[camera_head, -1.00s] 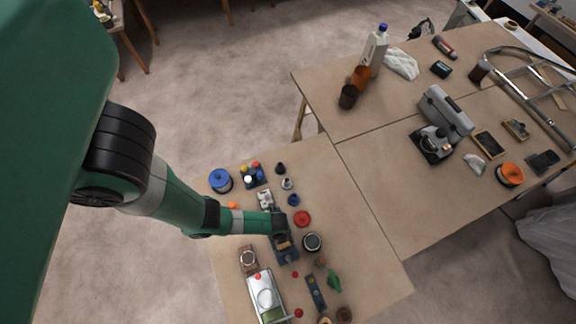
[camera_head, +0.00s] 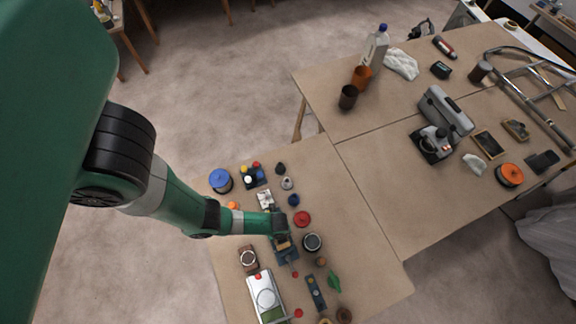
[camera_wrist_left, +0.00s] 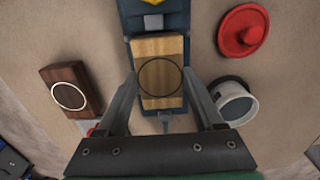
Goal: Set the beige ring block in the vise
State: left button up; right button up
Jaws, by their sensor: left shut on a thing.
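The beige ring block (camera_wrist_left: 160,52), a wood-coloured block with a dark ring outline on top, is between the fingers of my left gripper (camera_wrist_left: 160,80) in the left wrist view. The gripper is shut on its sides. The blue vise (camera_wrist_left: 174,14) shows beyond and below the block, which lies over it in line with its length. I cannot tell whether the block rests on the vise or is held just above it. In the head view my left gripper (camera_head: 280,226) is over the vise (camera_head: 287,256) and mostly covers the block. My right gripper is not in view.
A brown block with a white ring (camera_wrist_left: 68,92) lies left of the vise. A red knobbed lid (camera_wrist_left: 243,30) and a grey round jar (camera_wrist_left: 234,101) stand close on its right. Several small parts crowd the near table (camera_head: 355,235); its right side is clear.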

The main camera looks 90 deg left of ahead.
pick_arm(q)
jog(key=shift+f+b, duration=0.55)
jog(key=shift+f, duration=0.05)
jog(key=o, duration=1.2)
notch_tip(320, 180, up, 11)
jog(key=p, duration=1)
jog(key=shift+p, duration=0.4)
